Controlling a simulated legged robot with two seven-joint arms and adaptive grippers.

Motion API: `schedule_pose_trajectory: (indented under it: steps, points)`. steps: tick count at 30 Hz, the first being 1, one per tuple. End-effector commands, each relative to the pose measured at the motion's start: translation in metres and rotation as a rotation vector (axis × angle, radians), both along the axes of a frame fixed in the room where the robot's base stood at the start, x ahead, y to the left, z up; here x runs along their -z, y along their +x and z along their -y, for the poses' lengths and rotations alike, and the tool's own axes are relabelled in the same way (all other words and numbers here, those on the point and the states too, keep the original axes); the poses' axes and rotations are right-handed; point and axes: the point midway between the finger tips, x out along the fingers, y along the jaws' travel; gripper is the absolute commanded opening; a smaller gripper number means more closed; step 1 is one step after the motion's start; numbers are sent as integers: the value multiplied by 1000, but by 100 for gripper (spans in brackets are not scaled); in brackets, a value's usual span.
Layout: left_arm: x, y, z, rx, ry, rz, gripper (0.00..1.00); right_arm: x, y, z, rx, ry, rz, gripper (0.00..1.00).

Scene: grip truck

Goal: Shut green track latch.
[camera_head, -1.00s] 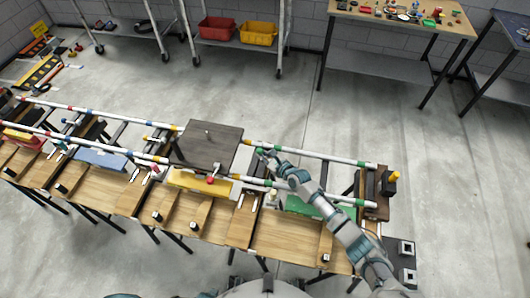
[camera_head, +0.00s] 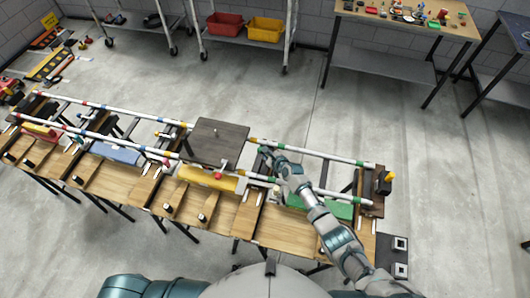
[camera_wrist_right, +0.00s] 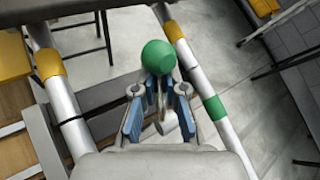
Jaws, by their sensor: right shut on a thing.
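The green track latch shows in the right wrist view as a round green knob (camera_wrist_right: 158,56) between the two white rails. My right gripper (camera_wrist_right: 160,88) is shut on the latch, with the knob showing just beyond its fingertips. A pale lever part shows between the fingers. In the head view my right gripper (camera_head: 266,152) reaches in between the rails, just right of the dark plate, and covers most of the latch. My left gripper is out of view.
The white far rail (camera_head: 318,155) with coloured bands runs past the gripper. A dark plate (camera_head: 235,133) lies across the rails. A yellow block (camera_head: 200,178) and a green block (camera_head: 330,207) sit along the near side. Open floor lies behind the track.

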Motion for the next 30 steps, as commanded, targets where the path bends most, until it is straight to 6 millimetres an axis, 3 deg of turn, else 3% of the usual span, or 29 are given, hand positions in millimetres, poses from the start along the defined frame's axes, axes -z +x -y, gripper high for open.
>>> schedule_pose_trajectory:
  steps: [1, 11, 12, 15, 30]
  points:
    - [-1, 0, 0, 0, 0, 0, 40, -8, 4, -4, 0, 8, 14, 0]
    - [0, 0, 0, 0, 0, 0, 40, -9, 4, -4, 0, 8, 15, 0]
    - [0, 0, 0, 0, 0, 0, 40, -9, 4, -4, 0, 8, 15, 20]
    - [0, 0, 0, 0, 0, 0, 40, -8, 3, -4, -1, 8, 14, 40]
    - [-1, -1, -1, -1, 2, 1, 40, -9, -9, 5, -4, 7, 6, 40]
